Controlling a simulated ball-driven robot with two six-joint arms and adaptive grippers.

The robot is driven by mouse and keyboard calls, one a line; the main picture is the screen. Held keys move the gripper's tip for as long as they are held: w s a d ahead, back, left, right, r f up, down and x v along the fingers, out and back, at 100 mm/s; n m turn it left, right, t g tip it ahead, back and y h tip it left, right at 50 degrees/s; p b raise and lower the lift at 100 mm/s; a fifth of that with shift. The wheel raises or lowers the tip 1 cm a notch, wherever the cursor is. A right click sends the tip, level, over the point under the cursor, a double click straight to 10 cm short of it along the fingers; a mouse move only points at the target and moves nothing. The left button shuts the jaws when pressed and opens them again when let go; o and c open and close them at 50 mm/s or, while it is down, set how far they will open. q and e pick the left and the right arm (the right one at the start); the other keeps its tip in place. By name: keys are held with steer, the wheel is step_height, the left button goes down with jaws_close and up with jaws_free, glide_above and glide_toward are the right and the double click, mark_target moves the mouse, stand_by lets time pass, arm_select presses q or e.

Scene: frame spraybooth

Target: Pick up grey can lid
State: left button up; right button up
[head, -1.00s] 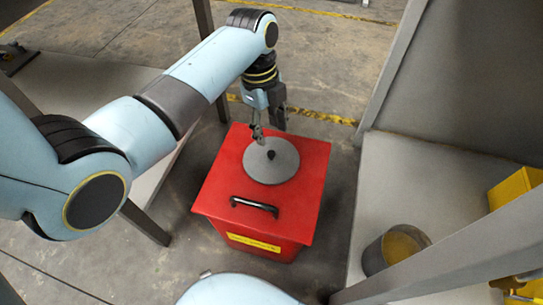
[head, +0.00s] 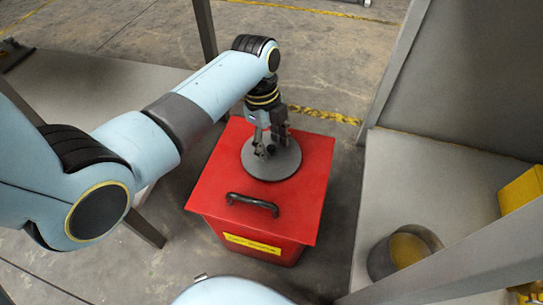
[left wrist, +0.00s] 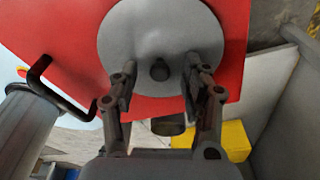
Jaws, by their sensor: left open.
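The grey can lid (head: 284,165) is a round flat disc lying on top of a red box (head: 222,183). In the left wrist view the lid (left wrist: 150,30) shows a dark knob (left wrist: 159,70) at its middle. My left gripper (head: 272,152) points down over the lid, with its fingertips at the knob; it hides the knob in the head view. In the left wrist view the open fingers (left wrist: 160,72) stand on either side of the knob, with gaps between. I cannot tell whether the fingertips touch the lid. My right gripper is not in view.
The red box has a black handle (head: 252,205) and a yellow label (head: 252,243) at its front. A metal bucket with yellow contents (head: 405,250) and a yellow box (head: 522,190) stand on the grey surface at right. Grey posts and panels flank the red box.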

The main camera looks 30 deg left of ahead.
arm_select(q)
steer(key=shift+f, duration=0.1)
steer(key=shift+c, duration=0.4)
jaws_close()
